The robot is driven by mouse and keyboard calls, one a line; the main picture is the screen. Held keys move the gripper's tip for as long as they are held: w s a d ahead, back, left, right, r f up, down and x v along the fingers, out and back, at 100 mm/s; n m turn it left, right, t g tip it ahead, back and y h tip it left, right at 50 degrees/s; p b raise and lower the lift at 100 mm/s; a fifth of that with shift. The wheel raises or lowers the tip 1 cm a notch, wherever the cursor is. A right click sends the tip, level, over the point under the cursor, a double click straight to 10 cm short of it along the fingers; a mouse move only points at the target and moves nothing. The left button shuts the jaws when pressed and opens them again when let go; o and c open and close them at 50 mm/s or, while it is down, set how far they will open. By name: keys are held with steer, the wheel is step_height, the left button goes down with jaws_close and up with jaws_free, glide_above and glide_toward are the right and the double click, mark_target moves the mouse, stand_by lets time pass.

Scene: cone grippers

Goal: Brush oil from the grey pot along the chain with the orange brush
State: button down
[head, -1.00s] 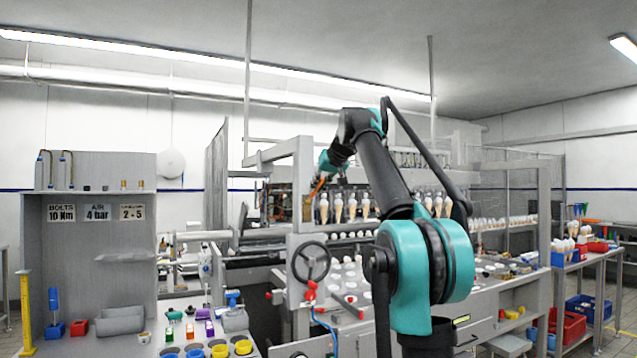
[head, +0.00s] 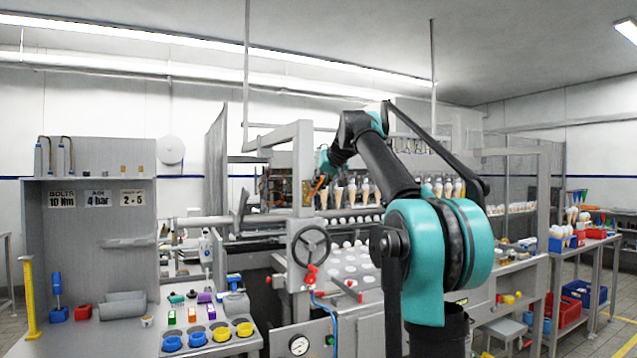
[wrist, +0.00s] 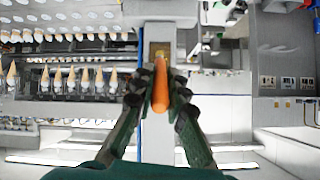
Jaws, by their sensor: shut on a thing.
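My gripper (wrist: 160,92) is shut on the orange brush (wrist: 160,86) in the wrist view. The brush's handle lies between the two dark fingers, and its tan tip (wrist: 160,50) points up the picture, over or against a grey post. I cannot tell whether the tip touches anything. In the head view my gripper (head: 320,184) is small and partly hidden near the machine's frame, with some orange showing. A small light-grey pot (head: 147,321) stands on the left bench. I cannot make out the chain with certainty in either view.
The grey machine frame (head: 303,180) stands close around my gripper, with rows of filled cones (wrist: 70,78) beside it. A black handwheel (head: 311,246) sits below. The left bench holds coloured cups (head: 220,334) and a blue-handled tool (head: 56,296).

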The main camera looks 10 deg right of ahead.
steer(key=shift+f, duration=0.9)
steer(key=shift+r, duration=4.45)
steer(key=shift+f, duration=4.5)
steer(key=shift+s+d, duration=0.3)
steer(key=shift+s, duration=0.65)
steer(key=shift+s+d, duration=0.3)
steer(key=shift+s, duration=0.6)
steer(key=shift+s+d, duration=0.3)
steer(key=shift+s, duration=0.65)
steer(key=shift+s, duration=0.1)
steer(key=s, duration=0.1)
steer(key=s+d, duration=0.1)
steer(key=shift+s, duration=0.3)
